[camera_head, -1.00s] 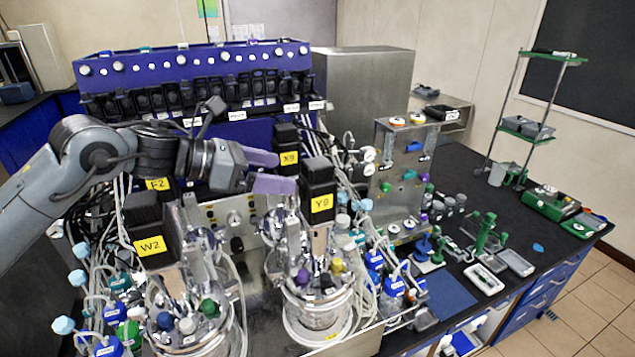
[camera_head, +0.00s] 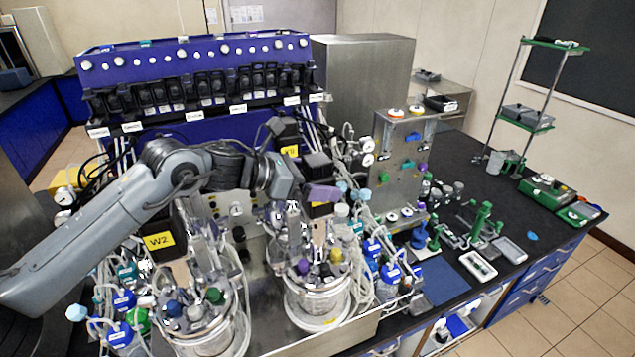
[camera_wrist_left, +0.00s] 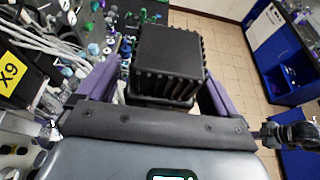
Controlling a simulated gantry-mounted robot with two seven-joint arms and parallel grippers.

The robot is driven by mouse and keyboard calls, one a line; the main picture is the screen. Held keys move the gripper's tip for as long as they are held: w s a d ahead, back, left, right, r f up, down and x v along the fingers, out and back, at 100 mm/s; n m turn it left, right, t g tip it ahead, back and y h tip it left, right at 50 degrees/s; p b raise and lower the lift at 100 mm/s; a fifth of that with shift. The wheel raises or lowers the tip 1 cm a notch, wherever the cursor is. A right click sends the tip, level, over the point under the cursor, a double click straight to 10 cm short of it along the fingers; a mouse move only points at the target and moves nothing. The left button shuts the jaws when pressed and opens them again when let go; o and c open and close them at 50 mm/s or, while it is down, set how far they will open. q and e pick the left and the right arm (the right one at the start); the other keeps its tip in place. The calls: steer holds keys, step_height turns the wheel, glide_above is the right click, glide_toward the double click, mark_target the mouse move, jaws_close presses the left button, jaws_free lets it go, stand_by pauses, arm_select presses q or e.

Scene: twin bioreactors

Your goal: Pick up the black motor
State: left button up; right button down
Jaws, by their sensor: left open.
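A black motor (camera_head: 317,165) with a ribbed body stands on top of the right glass vessel (camera_head: 318,295). Its yellow label is mostly hidden behind my left gripper. My left gripper (camera_head: 322,193) has purple fingers and is at this motor. In the left wrist view the motor (camera_wrist_left: 168,60) stands between the two purple fingers, one on each side. The fingers are open, and whether they touch it cannot be told. Another black motor (camera_head: 165,215) labelled W2 is on the left vessel (camera_head: 190,315). My right gripper is not in view.
A black motor labelled X9 (camera_wrist_left: 10,70) is close on the left in the left wrist view. Tubing and blue-capped bottles (camera_head: 373,250) crowd around the vessels. A steel panel (camera_head: 400,160) stands to the right. The floor (camera_head: 575,325) is clear at lower right.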

arm_select(q)
steer(key=shift+f, duration=0.1)
steer(key=shift+c, duration=0.4)
jaws_close()
steer(key=shift+r, duration=0.25)
steer(key=shift+r, duration=0.1)
